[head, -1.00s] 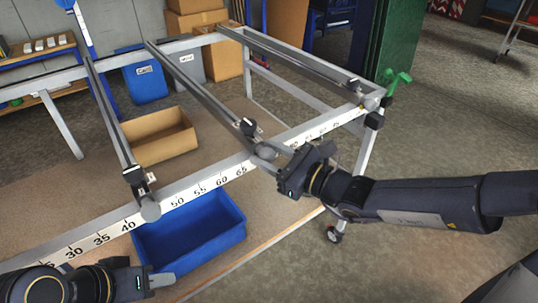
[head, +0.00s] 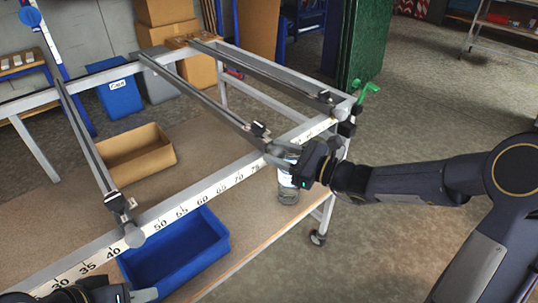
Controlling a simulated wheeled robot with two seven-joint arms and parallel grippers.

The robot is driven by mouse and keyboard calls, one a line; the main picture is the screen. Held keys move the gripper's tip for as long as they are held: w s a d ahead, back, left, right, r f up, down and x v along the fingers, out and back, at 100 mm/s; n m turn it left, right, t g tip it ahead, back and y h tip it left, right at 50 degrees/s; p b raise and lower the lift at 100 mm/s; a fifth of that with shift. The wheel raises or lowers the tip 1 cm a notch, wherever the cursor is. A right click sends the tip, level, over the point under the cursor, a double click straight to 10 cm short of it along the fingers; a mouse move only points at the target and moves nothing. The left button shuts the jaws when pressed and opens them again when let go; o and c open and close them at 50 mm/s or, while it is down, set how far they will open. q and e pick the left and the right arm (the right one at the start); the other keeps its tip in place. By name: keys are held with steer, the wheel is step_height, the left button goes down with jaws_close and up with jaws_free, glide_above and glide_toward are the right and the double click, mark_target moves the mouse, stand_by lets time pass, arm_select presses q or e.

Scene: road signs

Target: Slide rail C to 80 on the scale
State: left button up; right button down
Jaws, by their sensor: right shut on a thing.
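Three rails cross the metal frame: a left rail (head: 80,135), a middle rail (head: 200,98) and a right rail (head: 265,72). Their letter tags are too small to read, so I cannot tell which is C by its tag. The white scale strip (head: 190,208) runs along the front beam, with 75 the last clear number left of the middle rail's end knob (head: 276,147). That knob is just right of 75, around where 80 would fall. My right gripper (head: 291,158) is shut on the middle rail's end. My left gripper (head: 143,295) is low at the left, partly cut off.
A blue bin (head: 175,258) and a cardboard box (head: 135,155) sit on the lower board. The right rail's end block (head: 326,98) is close on the right. A green clamp handle (head: 367,90) marks the frame's corner.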

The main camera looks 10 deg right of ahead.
steer(key=c, duration=1)
jaws_free()
steer(key=v, duration=0.7)
steer(key=shift+s+d, duration=0.25)
steer(key=shift+s, duration=0.05)
